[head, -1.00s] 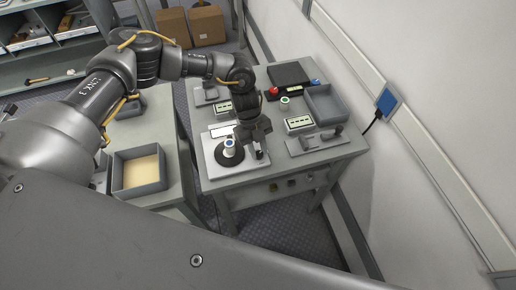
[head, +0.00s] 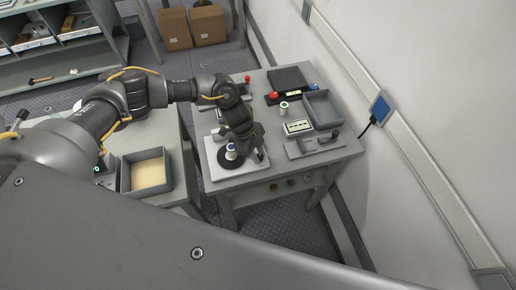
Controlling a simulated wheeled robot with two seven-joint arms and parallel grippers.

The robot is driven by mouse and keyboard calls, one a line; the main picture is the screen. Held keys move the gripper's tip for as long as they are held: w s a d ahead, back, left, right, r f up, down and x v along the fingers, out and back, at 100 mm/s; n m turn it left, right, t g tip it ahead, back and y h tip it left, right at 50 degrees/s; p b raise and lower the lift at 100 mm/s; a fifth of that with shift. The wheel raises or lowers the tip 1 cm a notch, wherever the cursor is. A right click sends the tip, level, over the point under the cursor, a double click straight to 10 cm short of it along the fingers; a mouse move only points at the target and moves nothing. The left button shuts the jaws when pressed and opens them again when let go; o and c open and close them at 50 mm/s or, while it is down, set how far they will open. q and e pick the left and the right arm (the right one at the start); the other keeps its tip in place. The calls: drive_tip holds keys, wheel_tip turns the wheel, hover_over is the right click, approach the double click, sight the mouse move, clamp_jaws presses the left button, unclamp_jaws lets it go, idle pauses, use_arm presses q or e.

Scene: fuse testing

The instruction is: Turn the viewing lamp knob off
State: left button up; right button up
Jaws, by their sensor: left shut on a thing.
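The viewing fixture is a pale plate (head: 225,175) on the table, with a black disc and a small white cylinder with a blue top (head: 231,151) standing on it. My left gripper (head: 258,157) points down at the plate's right side, beside the disc. It is shut on the small dark lamp knob there, which the fingers mostly hide. I cannot make out which way the knob is turned. My right gripper is not in view.
A meter with a pale display (head: 297,127), a green-topped cylinder (head: 283,108), a red button (head: 272,96) and a grey tray (head: 323,109) stand close behind. A grey bracket fixture (head: 315,144) is to the right. A padded tray (head: 146,172) sits on the left table.

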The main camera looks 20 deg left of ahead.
use_arm(q)
drive_tip(key=n+p, duration=0.1)
drive_tip(key=n+t+p, duration=0.1)
drive_tip(key=shift+s+a+r+n, duration=0.1)
drive_tip(key=shift+s+n, duration=0.05)
drive_tip(key=shift+n, duration=0.25)
drive_tip(key=shift+n+t+p, duration=0.3)
drive_tip(key=shift+n+p, duration=0.1)
drive_tip(key=shift+n, duration=0.3)
drive_tip(key=shift+n+t, duration=0.3)
drive_tip(key=shift+n, duration=0.5)
drive_tip(key=o, duration=1)
